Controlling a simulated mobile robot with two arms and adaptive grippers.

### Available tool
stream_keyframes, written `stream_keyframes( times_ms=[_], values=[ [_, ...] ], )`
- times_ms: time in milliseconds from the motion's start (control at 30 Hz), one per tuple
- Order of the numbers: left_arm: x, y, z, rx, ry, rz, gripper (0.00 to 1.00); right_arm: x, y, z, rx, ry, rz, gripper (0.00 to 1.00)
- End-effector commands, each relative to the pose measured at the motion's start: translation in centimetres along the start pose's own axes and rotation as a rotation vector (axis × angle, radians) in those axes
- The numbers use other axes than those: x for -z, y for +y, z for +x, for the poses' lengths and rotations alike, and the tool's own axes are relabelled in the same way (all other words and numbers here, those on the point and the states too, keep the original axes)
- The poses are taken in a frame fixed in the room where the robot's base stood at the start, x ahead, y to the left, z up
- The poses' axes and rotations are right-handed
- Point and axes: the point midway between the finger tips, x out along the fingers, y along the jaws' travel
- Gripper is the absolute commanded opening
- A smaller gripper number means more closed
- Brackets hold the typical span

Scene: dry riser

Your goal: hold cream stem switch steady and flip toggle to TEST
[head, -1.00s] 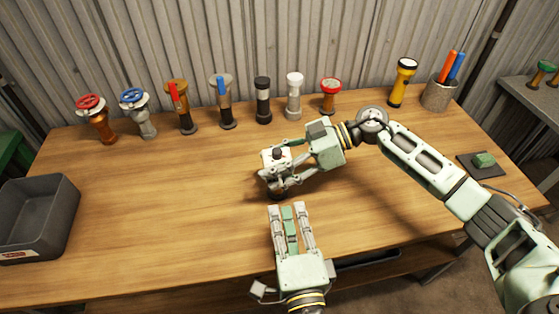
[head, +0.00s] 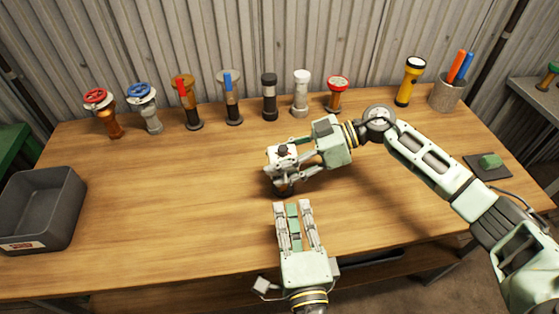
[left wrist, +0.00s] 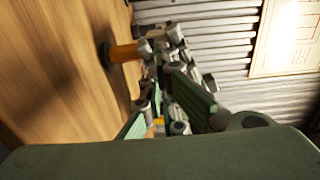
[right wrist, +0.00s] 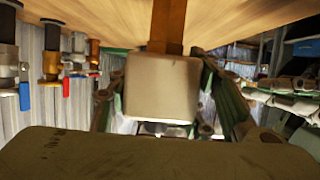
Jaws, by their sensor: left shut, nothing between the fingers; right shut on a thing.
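The cream stem switch (head: 283,157) stands upright near the bench's middle, with a small dark part on top. In the right wrist view its cream box (right wrist: 160,88) shows large, with a brown stem (right wrist: 168,25). The stem is orange in the left wrist view (left wrist: 125,53). My right gripper (head: 284,168) is shut on the switch's box from the right. My left gripper (head: 292,206) is shut and empty, just in front of the switch and apart from it in the head view. The toggle's position and any TEST marking cannot be made out.
A row of valves and stem fittings, including a red-wheeled one (head: 101,103), lines the bench's back. A yellow torch (head: 409,82) and a pen cup (head: 445,95) stand back right. A grey bin (head: 68,225) is at left. The wooden bench (head: 170,215) is clear left of the switch.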

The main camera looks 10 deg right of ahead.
Motion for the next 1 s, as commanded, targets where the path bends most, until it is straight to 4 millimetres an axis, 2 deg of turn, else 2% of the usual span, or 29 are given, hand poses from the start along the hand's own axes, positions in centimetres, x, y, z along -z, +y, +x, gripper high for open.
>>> stream_keyframes(
  times_ms=[133,267,1000],
  values=[
    [0.0,0.1,-0.1,-0.001,-0.003,0.039,0.0,0.0,0.0,0.0,-0.001,0.0,-0.001,0.05],
    [0.1,0.6,-0.3,-0.005,-0.014,0.182,0.0,0.0,0.0,0.0,-0.001,0.0,-0.001,0.05],
    [-0.4,3.7,-2.9,-0.111,-0.119,1.657,0.0,0.0,0.1,-0.1,-0.002,0.0,-0.001,0.05]
  ],
)
